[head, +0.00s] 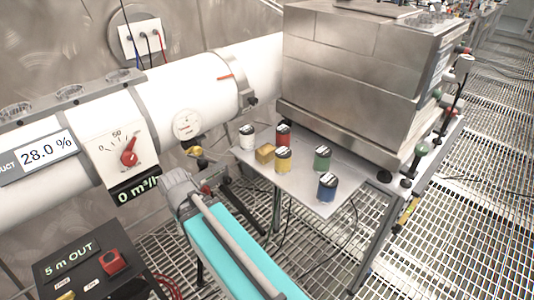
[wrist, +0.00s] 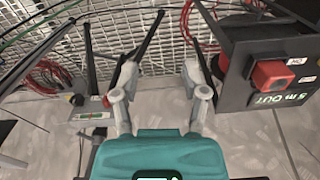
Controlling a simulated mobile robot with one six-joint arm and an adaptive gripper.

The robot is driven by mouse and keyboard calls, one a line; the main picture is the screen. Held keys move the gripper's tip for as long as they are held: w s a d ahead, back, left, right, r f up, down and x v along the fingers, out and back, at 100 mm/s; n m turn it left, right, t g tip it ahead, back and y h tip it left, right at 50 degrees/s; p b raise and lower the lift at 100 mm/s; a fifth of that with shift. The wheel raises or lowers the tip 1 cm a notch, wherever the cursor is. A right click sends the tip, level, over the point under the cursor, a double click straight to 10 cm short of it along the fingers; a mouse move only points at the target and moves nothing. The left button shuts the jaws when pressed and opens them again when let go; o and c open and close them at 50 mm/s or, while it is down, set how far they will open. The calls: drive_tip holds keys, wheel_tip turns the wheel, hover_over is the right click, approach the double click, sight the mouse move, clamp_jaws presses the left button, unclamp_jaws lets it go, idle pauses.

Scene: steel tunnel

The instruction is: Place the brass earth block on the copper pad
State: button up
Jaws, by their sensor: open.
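A small brass-coloured block (head: 265,153), which I take for the earth block, sits on the grey metal shelf (head: 310,190) in the head view. It is just left of the yellow-banded canister and in front of the white-banded one. I cannot make out a copper pad in either view. My gripper (wrist: 160,72) is open in the wrist view, its two grey fingers apart with nothing between them. The block is not in the wrist view. My gripper's fingers cannot be picked out clearly in the head view.
White (head: 247,137), red (head: 283,135), yellow (head: 283,159), green (head: 322,158) and blue (head: 327,187) canisters crowd the shelf. A steel cabinet (head: 350,70) stands behind. The black "5 m OUT" box (head: 85,272) also shows right of my fingers (wrist: 270,60).

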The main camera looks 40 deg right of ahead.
drive_tip(key=o, duration=0.4)
drive_tip(key=shift+w+d+r, duration=0.1)
drive_tip(key=shift+d+r, duration=0.05)
drive_tip(key=shift+o, duration=0.7)
drive_tip(key=w+d+r+m+h+p, duration=0.3)
drive_tip(key=d+r+m+p, duration=0.6)
drive_tip(key=d, duration=0.5)
drive_tip(key=shift+w+d+r+t, duration=0.35)
drive_tip(key=shift+w+r+t, duration=0.05)
drive_tip(key=shift+w, duration=0.25)
drive_tip(key=m+h+p, duration=0.4)
drive_tip(key=m+p, duration=0.3)
drive_tip(key=m, duration=0.1)
approach(267, 149)
drive_tip(key=r, duration=0.2)
drive_tip(key=shift+s+a+b, duration=0.1)
drive_tip(key=shift+a+b, duration=0.2)
drive_tip(key=shift+f, duration=0.25)
drive_tip(key=shift+b+x, duration=3.65)
drive_tip(key=shift+x, duration=0.45)
drive_tip(key=shift+a+f, duration=0.1)
drive_tip(key=shift+f, duration=0.1)
